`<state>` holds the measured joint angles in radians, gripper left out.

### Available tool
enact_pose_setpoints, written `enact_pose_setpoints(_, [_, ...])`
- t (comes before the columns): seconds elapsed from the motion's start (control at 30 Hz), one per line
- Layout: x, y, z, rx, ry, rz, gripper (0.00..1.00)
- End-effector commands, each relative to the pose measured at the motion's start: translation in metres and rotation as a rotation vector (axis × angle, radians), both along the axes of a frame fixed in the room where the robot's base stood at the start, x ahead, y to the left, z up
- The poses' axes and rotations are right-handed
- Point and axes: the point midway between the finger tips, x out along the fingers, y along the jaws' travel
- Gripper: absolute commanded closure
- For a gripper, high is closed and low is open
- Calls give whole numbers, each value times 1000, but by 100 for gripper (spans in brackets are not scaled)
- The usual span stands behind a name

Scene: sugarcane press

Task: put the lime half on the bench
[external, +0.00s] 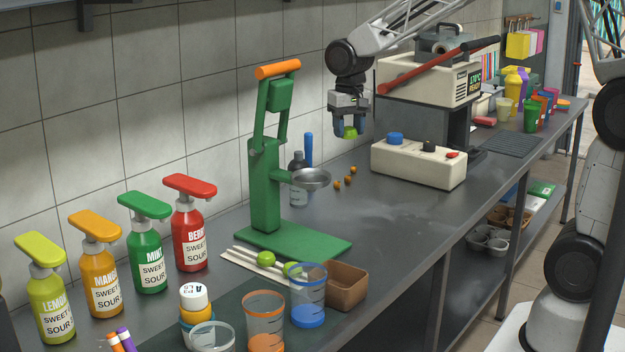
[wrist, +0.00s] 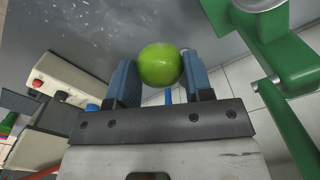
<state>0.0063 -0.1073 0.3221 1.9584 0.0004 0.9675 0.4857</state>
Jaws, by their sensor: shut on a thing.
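My gripper (external: 350,130) is shut on the lime half (external: 351,132) and holds it in the air above the back of the bench, between the green press and the cream machine. In the wrist view the lime half (wrist: 160,65) shows round and green between the two blue fingers of my gripper (wrist: 161,82). The bench (external: 400,220) is a long grey metal top; the lime half is apart from it. Two other green lime pieces (external: 266,259) lie near the foot of the press.
A cream control box (external: 418,165) stands to the right. Small orange balls (external: 348,181) lie below. Bottles, cups and a brown box (external: 346,286) fill the near end. The bench's middle front is clear.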

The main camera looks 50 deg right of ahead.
Motion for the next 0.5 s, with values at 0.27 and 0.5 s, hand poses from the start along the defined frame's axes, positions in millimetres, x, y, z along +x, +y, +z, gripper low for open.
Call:
enact_pose_setpoints(0.27, [-14,60,3,0,1,91,79])
enact_pose_setpoints(0.5, [-8,112,3,1,2,226,79])
